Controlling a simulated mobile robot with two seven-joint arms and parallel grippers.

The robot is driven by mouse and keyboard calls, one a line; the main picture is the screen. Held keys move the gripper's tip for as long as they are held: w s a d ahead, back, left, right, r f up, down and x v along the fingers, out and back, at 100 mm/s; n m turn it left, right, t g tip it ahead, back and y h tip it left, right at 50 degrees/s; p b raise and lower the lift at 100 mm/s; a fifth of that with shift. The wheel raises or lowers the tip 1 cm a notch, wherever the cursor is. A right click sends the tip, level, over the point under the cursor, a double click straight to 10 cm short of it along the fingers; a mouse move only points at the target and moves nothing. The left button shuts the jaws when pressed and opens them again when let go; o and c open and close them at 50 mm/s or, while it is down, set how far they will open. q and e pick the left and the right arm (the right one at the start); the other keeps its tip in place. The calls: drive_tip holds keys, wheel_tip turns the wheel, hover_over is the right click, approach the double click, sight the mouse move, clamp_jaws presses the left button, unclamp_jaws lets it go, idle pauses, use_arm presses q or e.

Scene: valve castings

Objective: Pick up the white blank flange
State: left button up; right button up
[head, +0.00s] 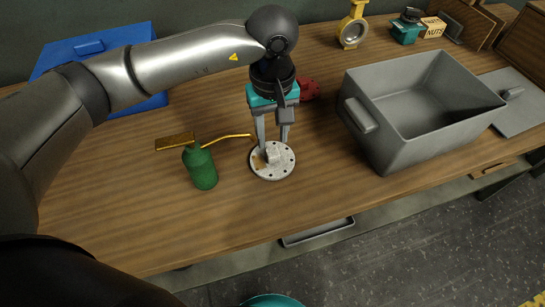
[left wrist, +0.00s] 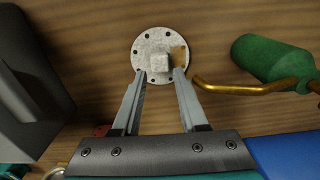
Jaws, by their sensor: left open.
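The white blank flange (head: 283,171) is a round disc with bolt holes around its rim and a raised square block in its middle. It lies flat on the wooden bench. A small tan patch shows on its face. It also shows in the left wrist view (left wrist: 149,47). My left gripper (head: 269,146) points down over the flange, and its fingers are apart. In the left wrist view its fingertips (left wrist: 160,72) appear at the near edge of the disc, one on each side of the block. I cannot tell whether they touch it. My right gripper is not in view.
A grey open bin (head: 387,145) stands to the right. A red object (head: 309,89) lies behind the gripper. Bare bench lies in front.

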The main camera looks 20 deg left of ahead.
sight(273, 151)
use_arm(q)
wheel_tip(273, 151, down, 5)
drive_tip(key=shift+r, duration=0.1)
clamp_jaws()
idle(0.4)
drive_tip(key=shift+w+r, duration=0.1)
drive_tip(key=shift+w, duration=0.05)
idle(0.9)
